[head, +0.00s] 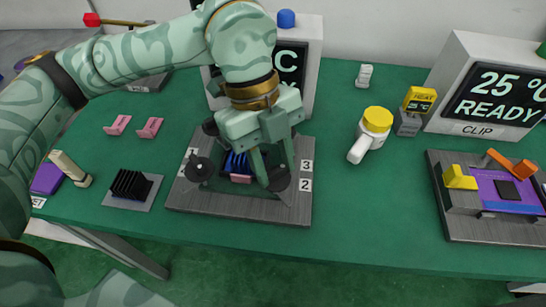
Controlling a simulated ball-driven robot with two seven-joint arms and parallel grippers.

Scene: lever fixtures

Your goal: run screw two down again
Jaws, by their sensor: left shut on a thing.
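A grey fixture plate (235,207) lies on the green table, with number labels 1, 2 and 3 beside dark round screw knobs. Screw two's dark knob (279,181) is at the front right corner by label 2 (305,185). My left gripper (271,176) comes down from above with its fingers around this knob, shut on it. A blue finned part (235,163) sits in the middle of the fixture, partly hidden by the gripper. My right gripper is not in view.
A black finned heat sink (131,184) and pink clips (118,125) lie to the left. A white tool with a yellow cap (375,122) lies to the right. A clip fixture (461,222) and display box (500,90) stand at far right.

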